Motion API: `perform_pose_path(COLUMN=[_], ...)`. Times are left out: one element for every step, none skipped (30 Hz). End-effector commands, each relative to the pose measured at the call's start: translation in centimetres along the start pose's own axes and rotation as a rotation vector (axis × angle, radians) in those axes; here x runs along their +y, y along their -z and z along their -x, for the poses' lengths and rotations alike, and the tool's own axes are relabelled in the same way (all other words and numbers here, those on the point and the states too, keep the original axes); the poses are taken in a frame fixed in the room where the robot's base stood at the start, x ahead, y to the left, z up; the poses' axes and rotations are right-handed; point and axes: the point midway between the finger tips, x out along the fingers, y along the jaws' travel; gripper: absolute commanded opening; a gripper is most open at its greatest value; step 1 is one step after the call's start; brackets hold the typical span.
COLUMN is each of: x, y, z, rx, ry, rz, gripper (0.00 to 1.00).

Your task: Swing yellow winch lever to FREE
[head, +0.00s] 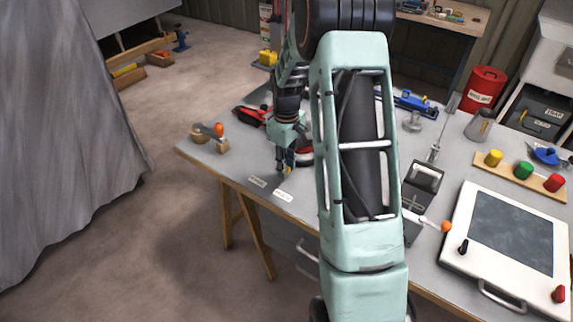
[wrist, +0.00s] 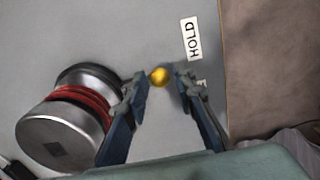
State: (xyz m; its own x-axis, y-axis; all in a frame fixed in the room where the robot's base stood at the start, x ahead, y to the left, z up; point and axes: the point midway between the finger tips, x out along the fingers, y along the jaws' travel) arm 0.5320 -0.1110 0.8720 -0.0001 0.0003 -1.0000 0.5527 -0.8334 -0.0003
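The winch lever's yellow ball knob (wrist: 160,77) shows between my fingertips in the wrist view; its shaft is not visible. My gripper (wrist: 161,75) is open around the knob, with a gap on each side. The metal winch drum (wrist: 62,130) with red line is left of the fingers. The HOLD label (wrist: 190,38) lies above and right of the knob; another label (wrist: 203,83) is mostly hidden by the right finger. In the head view my gripper (head: 286,168) is low over the bench by two white labels (head: 270,188), the winch largely hidden behind my arm.
On the bench (head: 240,165) stand a wooden piece with an orange ball (head: 219,130) at left, a red tool (head: 250,115) behind, and an orange-knobbed lever (head: 446,227) and white-framed panel (head: 510,240) at right. The bench's front edge is close to the labels.

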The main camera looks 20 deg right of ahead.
Motion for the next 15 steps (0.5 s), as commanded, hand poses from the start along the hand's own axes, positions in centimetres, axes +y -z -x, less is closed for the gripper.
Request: perform_pose_path(x=[0.01, 0.01, 0.01, 0.01, 0.01, 0.01, 0.01, 0.01, 0.01, 0.01, 0.01, 0.0, -0.01, -0.03, -0.05], y=[0.01, 0.01, 0.01, 0.01, 0.01, 0.01, 0.01, 0.01, 0.01, 0.02, 0.02, 0.05, 0.07, 0.1, 0.16], z=[0.02, 0.02, 0.03, 0.03, 0.03, 0.04, 0.04, 0.04, 0.04, 0.05, 0.04, 0.04, 0.04, 0.04, 0.03], rx=[0.0, 0.0, 0.0, 0.0, 0.0, 0.0, 0.0, 0.0, 0.0, 0.0, 0.0, 0.0, 0.0, 0.0, 0.0], ry=[0.0, 0.0, 0.0, 0.0, 0.0, 0.0, 0.0, 0.0, 0.0, 0.0, 0.0, 0.0, 0.0, 0.0, -0.001], rz=[0.0, 0.0, 0.0, 0.0, 0.0, 0.0, 0.0, 0.0, 0.0, -0.001, -0.002, -0.005, -0.008, -0.013, -0.022], gripper=[0.17, 0.14, 0.09, 0.06, 0.03, 0.0, 0.0, 0.0, 0.0, 0.0, 0.0, 0.0, 0.0, 0.0, 0.0])
